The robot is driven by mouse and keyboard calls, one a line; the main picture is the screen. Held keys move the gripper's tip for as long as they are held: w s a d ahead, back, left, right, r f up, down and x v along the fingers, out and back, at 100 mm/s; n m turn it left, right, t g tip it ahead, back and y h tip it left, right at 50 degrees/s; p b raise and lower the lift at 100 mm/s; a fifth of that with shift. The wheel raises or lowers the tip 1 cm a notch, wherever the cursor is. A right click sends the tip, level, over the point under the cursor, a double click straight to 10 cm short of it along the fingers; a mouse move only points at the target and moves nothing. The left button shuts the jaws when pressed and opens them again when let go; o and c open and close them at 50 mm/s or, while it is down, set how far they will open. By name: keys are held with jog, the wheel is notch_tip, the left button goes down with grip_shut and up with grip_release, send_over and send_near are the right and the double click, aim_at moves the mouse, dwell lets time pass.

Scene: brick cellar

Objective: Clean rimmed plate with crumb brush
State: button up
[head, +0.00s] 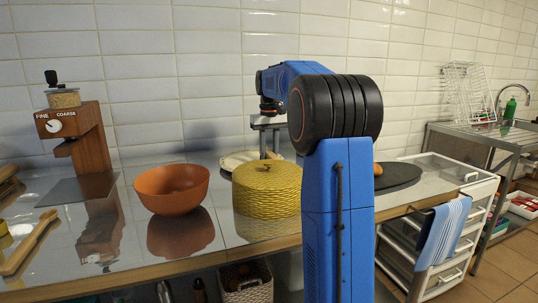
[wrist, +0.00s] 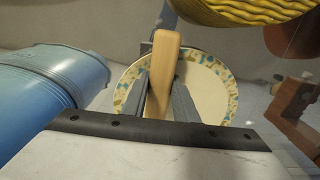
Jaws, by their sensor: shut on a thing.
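The rimmed plate (wrist: 205,92) lies on the counter in the wrist view, pale with a patterned blue, tan and yellow rim. In the head view the plate (head: 236,159) shows partly behind a yellow woven-look pot. My gripper (wrist: 162,88) is shut on a light wooden piece, seemingly the handle of the crumb brush (wrist: 160,72), in front of the plate in the wrist view. The bristles are hidden, so I cannot tell whether they touch the plate. In the head view my gripper (head: 269,140) points down by the plate, behind the pot.
The yellow lidded pot (head: 266,190) stands close in front of the plate. An orange bowl (head: 172,188) and a wooden grinder (head: 88,150) are to the left. A dark round board (head: 400,176) lies right. The tiled wall (head: 215,70) is close behind.

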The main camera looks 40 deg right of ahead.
jog(key=shift+r, duration=3)
jog(key=shift+r, duration=1.5)
